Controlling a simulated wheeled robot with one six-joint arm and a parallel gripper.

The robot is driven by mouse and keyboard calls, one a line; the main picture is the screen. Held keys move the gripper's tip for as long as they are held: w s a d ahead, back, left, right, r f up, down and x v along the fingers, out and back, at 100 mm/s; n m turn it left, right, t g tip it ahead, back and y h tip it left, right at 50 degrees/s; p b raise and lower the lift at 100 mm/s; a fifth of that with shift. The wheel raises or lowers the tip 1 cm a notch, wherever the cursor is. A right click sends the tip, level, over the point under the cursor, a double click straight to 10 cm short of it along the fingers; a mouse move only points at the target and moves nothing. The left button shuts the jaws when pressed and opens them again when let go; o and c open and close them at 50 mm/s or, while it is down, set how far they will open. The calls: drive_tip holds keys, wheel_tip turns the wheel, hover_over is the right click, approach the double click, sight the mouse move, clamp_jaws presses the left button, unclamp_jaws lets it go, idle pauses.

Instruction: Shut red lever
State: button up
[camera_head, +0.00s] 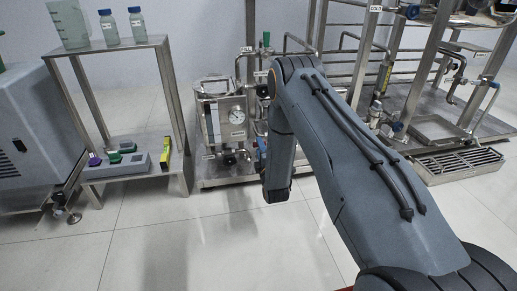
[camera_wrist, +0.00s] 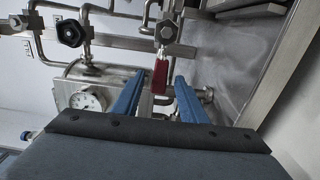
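The red lever (camera_wrist: 160,74) shows in the wrist view, attached to a metal valve fitting (camera_wrist: 168,33) on a pipe and pointing down in the picture. My gripper (camera_wrist: 160,80) is open, with one blue finger to each side of the lever in the picture. I cannot tell whether the lever lies between the fingertips or beyond them; no contact shows. In the head view my arm covers part of the skid, and I cannot make out the lever or my gripper there.
In the wrist view a pressure gauge (camera_wrist: 86,101) and a black knob (camera_wrist: 70,33) are at the left, amid pipes. In the head view a metal shelf (camera_head: 110,50) with bottles stands left of the skid (camera_head: 215,180). The front floor is clear.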

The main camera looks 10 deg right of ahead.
drive_tip(key=shift+w+b, duration=0.5)
drive_tip(key=shift+w, duration=0.85)
clamp_jaws()
